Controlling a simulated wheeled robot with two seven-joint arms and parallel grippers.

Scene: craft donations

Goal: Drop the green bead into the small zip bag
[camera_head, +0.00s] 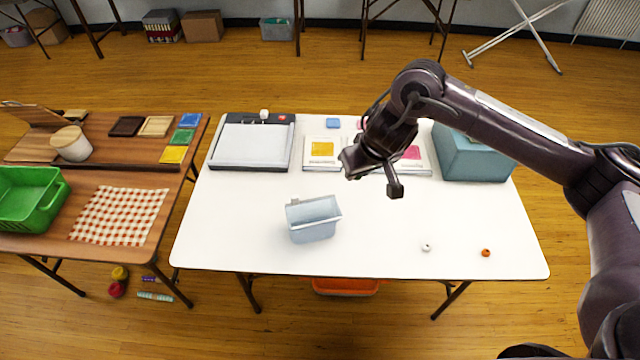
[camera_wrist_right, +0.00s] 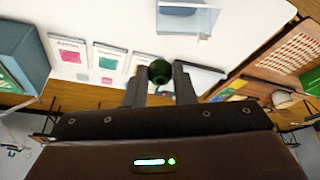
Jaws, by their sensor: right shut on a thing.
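The green bead (camera_wrist_right: 160,72) is held between the fingertips of my right gripper (camera_wrist_right: 160,82), as the right wrist view shows. In the head view my right gripper (camera_head: 354,174) is above the white table, behind and to the right of the bag; the bead is mostly hidden there. The small zip bag (camera_head: 313,222) is pale blue, translucent and upright, with its mouth open upward. It also shows at the top of the right wrist view (camera_wrist_right: 187,20). The bead is apart from the bag. My left gripper is not in view.
The white table (camera_head: 240,225) also holds a white bead (camera_head: 426,247), an orange bead (camera_head: 485,253), a paper trimmer (camera_head: 252,145), sample cards (camera_head: 322,152) and a teal box (camera_head: 472,155). A wooden table (camera_head: 110,175) with a green crate (camera_head: 30,200) stands at left. Space around the bag is clear.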

